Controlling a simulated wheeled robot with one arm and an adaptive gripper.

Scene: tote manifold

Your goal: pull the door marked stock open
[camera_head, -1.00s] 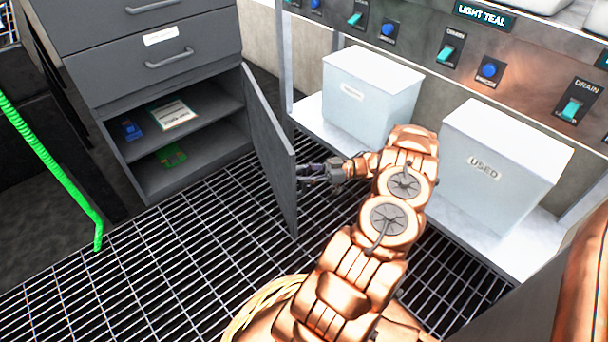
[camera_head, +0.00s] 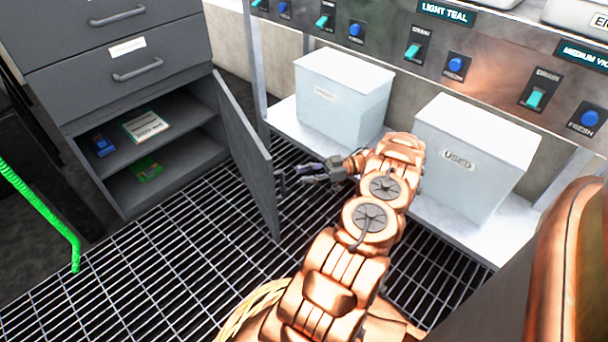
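The grey cabinet door (camera_head: 246,150) stands swung wide open from the right side of the cabinet, its outer face turned toward my arm. No marking is legible on it from this angle. A small dark handle (camera_head: 281,182) sticks out near its free edge. My gripper (camera_head: 302,173) is just right of the handle, with a small gap between them. Its fingers look parted and empty, though they are small in view. The cabinet's open lower part (camera_head: 112,172) shows two shelf levels.
A blue item (camera_head: 102,145) and a white-and-green booklet (camera_head: 145,125) lie on the upper shelf, a green item (camera_head: 148,170) below. A green hose (camera_head: 45,215) is at left. Grating floor is clear.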

